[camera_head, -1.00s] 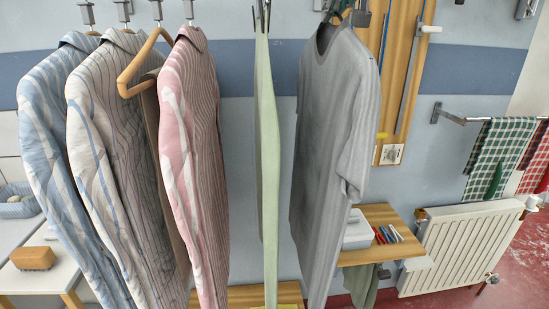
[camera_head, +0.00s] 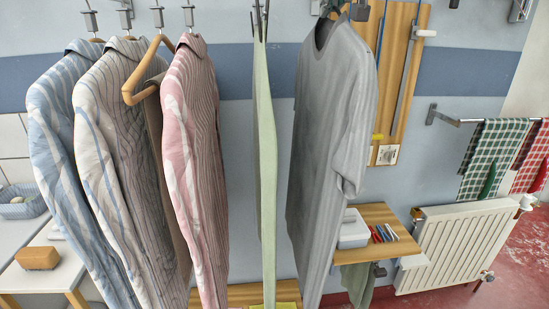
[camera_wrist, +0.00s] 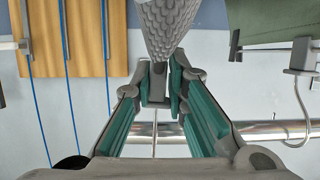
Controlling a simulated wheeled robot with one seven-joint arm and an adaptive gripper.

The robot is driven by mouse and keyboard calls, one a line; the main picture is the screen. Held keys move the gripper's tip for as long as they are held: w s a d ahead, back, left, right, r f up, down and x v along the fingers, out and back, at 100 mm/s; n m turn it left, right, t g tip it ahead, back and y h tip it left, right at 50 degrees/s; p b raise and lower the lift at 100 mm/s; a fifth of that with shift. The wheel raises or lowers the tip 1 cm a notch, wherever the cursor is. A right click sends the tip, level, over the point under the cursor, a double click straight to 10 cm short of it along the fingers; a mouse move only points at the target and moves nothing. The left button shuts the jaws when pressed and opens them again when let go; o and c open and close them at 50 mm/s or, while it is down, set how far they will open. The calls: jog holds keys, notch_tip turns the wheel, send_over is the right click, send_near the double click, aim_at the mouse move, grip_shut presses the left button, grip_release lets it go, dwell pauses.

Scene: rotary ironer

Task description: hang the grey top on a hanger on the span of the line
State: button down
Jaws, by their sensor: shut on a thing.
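The grey top (camera_head: 328,140) hangs upright and seen partly side-on, right of the middle in the head view. Its hanger is mostly hidden inside the collar and cut by the top edge. In the wrist view, my gripper (camera_wrist: 166,80) has its teal-padded fingers closed around a small dark block (camera_wrist: 157,88), which looks like the hanger's neck. The grey top (camera_wrist: 168,25) extends from it, close up. A horizontal metal bar (camera_wrist: 240,133) runs behind the fingers; I cannot tell whether it is the line. The hook's contact with any line is hidden.
Striped blue (camera_head: 75,160), beige (camera_head: 125,170) and pink (camera_head: 195,160) garments hang at left, with a bare wooden hanger (camera_head: 142,80) among them. A pale green cloth (camera_head: 264,170) hangs edge-on beside the grey top. A wooden shelf (camera_head: 385,215) and radiator (camera_head: 460,250) stand at right.

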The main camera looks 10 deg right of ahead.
jog(key=shift+s+r, duration=0.15)
jog(key=shift+s, duration=0.15)
jog(key=shift+s+p, duration=0.8)
jog(key=shift+s, duration=2.6)
jog(key=shift+w+r, duration=0.1)
jog(key=shift+w, duration=0.05)
